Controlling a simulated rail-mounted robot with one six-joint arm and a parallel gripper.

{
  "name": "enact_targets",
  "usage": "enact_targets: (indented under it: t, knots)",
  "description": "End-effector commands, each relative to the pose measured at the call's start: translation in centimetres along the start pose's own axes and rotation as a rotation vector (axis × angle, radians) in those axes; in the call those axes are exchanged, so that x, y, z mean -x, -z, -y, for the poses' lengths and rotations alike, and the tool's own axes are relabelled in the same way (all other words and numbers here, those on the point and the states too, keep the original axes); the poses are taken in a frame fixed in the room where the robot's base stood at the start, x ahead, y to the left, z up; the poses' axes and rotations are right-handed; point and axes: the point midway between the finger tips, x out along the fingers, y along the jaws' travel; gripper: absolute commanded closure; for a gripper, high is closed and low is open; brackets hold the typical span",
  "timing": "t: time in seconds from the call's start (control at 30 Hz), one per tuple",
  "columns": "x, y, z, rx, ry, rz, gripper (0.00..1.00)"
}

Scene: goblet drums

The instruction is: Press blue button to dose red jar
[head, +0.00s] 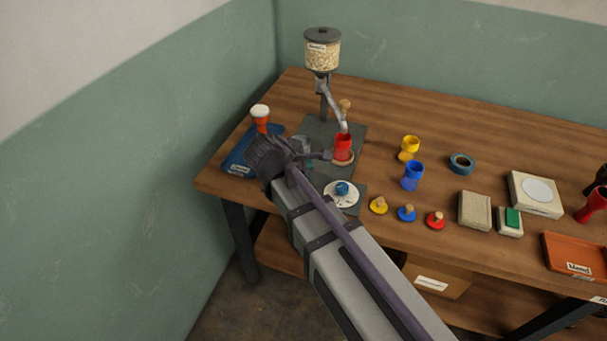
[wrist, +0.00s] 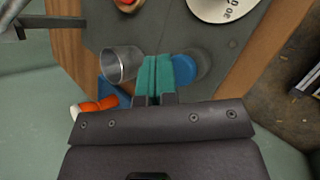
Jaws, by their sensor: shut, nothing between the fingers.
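The red jar (head: 343,141) stands upright on a round wooden pad below the spout of the grain dispenser (head: 322,55). In the wrist view, a round blue button (wrist: 190,68) sits on the grey base plate (wrist: 228,45). My gripper (wrist: 155,62) has teal fingers shut together with nothing between them. The fingers overlap the button's left side in that view; I cannot tell whether they touch it. In the head view my gripper (head: 308,163) is left of the red jar, and my arm hides the button there.
A white dial with a blue knob (head: 342,189) is near the table's front edge. A metal cup (wrist: 121,65) is beside my fingers. An orange-and-white drum (head: 261,117) stands on a blue tray (head: 236,160). Yellow and blue (head: 412,173) goblets stand right of the jar.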

Motion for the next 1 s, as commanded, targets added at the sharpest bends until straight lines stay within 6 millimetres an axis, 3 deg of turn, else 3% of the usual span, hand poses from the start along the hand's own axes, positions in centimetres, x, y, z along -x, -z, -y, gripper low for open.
enact_targets:
  t: [1.0]
  knots:
    - [-0.5,0.37,0.36,0.0,0.0,0.0,1.0]
